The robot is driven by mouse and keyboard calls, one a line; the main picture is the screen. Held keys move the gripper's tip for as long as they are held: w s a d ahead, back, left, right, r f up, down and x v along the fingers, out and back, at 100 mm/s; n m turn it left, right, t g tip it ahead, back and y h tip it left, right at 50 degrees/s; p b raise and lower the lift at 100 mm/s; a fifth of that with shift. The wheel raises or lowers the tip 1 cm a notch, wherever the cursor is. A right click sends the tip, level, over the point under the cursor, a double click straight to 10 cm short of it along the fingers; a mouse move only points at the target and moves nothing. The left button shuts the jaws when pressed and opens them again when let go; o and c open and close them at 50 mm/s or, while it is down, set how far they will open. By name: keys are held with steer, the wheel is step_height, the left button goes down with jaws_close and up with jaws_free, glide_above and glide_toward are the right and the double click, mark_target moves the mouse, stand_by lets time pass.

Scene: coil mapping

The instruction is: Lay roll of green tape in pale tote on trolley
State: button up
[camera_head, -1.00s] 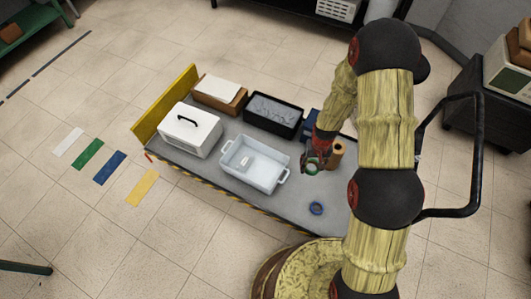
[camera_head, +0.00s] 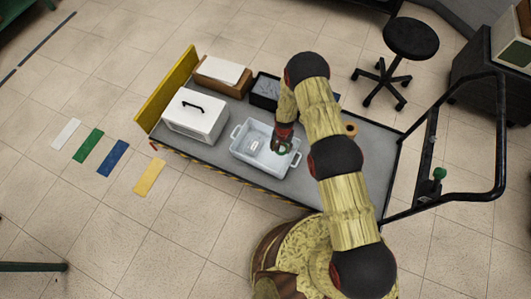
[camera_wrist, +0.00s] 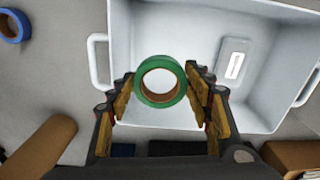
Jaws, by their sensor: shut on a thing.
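The roll of green tape (camera_wrist: 160,99) is held between the fingers of my gripper (camera_wrist: 160,97) in the wrist view. In the head view the green tape (camera_head: 283,150) shows at the tip of my gripper (camera_head: 282,146), over the right part of the pale tote. The pale tote (camera_head: 243,154) stands on the trolley (camera_head: 220,160). In the wrist view the pale tote (camera_wrist: 122,40) lies beyond the tape, with its handles at the sides. The tape's height above the tote floor is hard to tell.
A white lidded box (camera_head: 195,115) stands left of the tote. A black bin (camera_head: 265,92) and a brown box with a white top (camera_head: 222,76) stand behind. A blue tape roll (camera_wrist: 12,25) and a brown roll (camera_wrist: 40,142) lie outside the tote.

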steer(key=b, duration=0.2)
glide_above(278, 159)
step_height(278, 159, down, 6)
steer(key=shift+f, duration=0.15)
steer(key=shift+f+b, duration=0.9)
steer(key=shift+f, duration=1.55)
steer(key=shift+f, duration=0.1)
steer(key=o, duration=1.1)
steer(key=shift+o, duration=0.2)
